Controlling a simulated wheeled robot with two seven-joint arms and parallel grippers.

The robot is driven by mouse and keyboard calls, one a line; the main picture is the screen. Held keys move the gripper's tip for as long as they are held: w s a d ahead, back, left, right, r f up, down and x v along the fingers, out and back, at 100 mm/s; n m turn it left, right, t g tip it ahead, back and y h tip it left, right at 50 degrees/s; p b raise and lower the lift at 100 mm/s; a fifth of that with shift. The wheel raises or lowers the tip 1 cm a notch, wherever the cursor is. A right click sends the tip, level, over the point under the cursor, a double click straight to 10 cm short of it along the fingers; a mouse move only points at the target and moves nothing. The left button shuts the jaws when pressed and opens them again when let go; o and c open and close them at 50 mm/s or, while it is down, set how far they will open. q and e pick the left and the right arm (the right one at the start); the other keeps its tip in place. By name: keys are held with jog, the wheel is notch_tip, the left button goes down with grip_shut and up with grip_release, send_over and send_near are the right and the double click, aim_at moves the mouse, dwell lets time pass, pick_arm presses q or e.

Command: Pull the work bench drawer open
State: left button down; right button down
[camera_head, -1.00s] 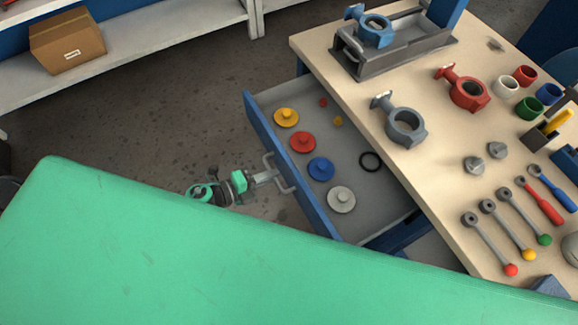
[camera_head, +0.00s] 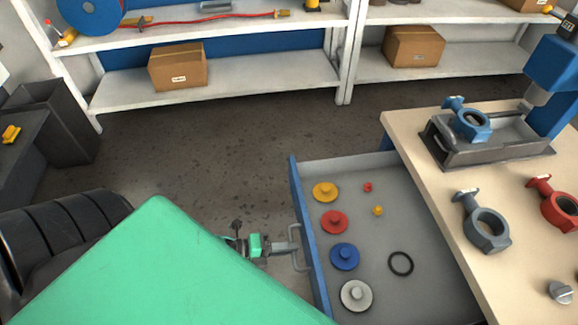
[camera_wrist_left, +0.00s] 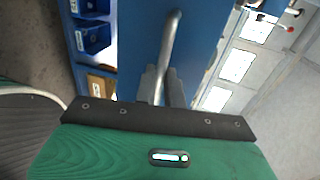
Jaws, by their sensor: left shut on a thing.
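The work bench drawer (camera_head: 309,245) has a blue front and a grey inside and stands well out from the bench (camera_head: 440,185). Its grey bar handle (camera_head: 296,232) is on the front. My left gripper (camera_head: 286,248) is shut on the handle, in front of the drawer. The left wrist view shows the handle bar (camera_wrist_left: 171,40) running between the grey fingers (camera_wrist_left: 163,88) against the blue front. My right gripper is not in view.
In the drawer lie yellow (camera_head: 325,192), red (camera_head: 333,222), blue (camera_head: 344,256) and grey (camera_head: 356,295) discs and a black ring (camera_head: 401,264). Valve bodies stand on the bench. Open floor (camera_head: 210,150) lies between the drawer and the white shelves (camera_head: 240,85).

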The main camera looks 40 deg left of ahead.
pick_arm(q)
jog(key=c, duration=1.5)
grip_release()
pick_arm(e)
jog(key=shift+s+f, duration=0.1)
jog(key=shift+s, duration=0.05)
